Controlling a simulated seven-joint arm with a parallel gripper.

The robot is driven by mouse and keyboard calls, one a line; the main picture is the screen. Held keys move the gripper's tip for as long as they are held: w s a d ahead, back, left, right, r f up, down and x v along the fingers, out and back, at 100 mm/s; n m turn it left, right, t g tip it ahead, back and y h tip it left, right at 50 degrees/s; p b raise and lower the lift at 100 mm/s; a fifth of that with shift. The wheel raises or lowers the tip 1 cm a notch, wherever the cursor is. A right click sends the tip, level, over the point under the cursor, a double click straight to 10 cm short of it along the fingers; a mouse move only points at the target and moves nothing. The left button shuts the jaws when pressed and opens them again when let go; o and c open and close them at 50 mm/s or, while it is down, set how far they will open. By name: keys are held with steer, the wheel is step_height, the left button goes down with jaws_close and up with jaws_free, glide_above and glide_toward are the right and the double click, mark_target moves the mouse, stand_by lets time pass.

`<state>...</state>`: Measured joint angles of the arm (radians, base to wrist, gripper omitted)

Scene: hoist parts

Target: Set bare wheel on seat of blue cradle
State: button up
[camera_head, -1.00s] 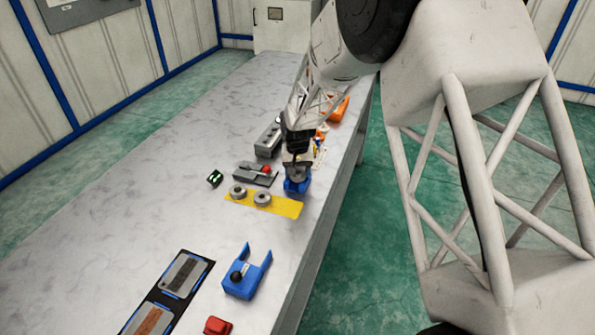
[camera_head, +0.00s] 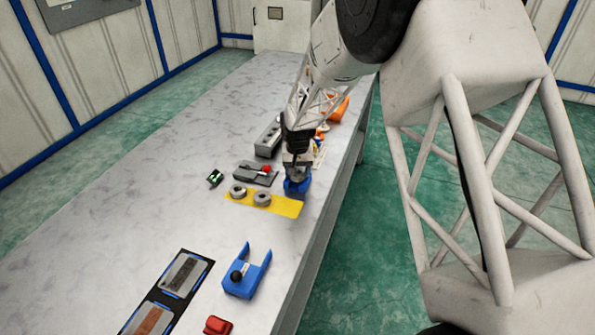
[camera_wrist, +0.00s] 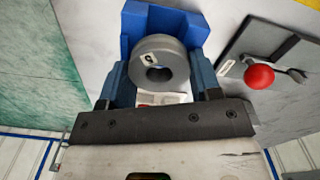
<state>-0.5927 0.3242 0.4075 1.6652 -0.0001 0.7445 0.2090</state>
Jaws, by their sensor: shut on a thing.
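The bare wheel (camera_wrist: 160,62), a grey ring with a dark centre hole and a small pale mark, sits between the two fingers of my gripper (camera_wrist: 158,84) in the wrist view. My gripper is shut on it. The blue cradle (camera_wrist: 138,30) shows behind and around the wheel. In the head view my gripper (camera_head: 297,172) is directly over the blue cradle (camera_head: 298,190), low at the table's right side. The fingers and wheel hide the cradle's seat, so I cannot tell whether the wheel touches it.
Two grey rings (camera_head: 262,198) lie on a yellow mat (camera_head: 287,208) just left of the cradle. A grey plate with a red knob (camera_head: 266,169) and a grey block (camera_head: 268,138) are close by. A blue forked piece (camera_head: 243,283) stands nearer. The table's left side is clear.

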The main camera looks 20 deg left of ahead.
steer(key=shift+f, duration=0.45)
stand_by(0.4)
steer(key=o, duration=1.2)
steer(key=shift+s+d+f, duration=0.1)
steer(key=shift+f, duration=0.05)
steer(key=shift+d+f, duration=0.15)
steer(key=shift+c, duration=0.3)
steer(key=shift+r, duration=0.25)
steer(key=shift+o, duration=0.9)
steer(key=shift+r, duration=0.2)
step_height(320, 180, up, 7)
steer(key=shift+a, duration=0.25)
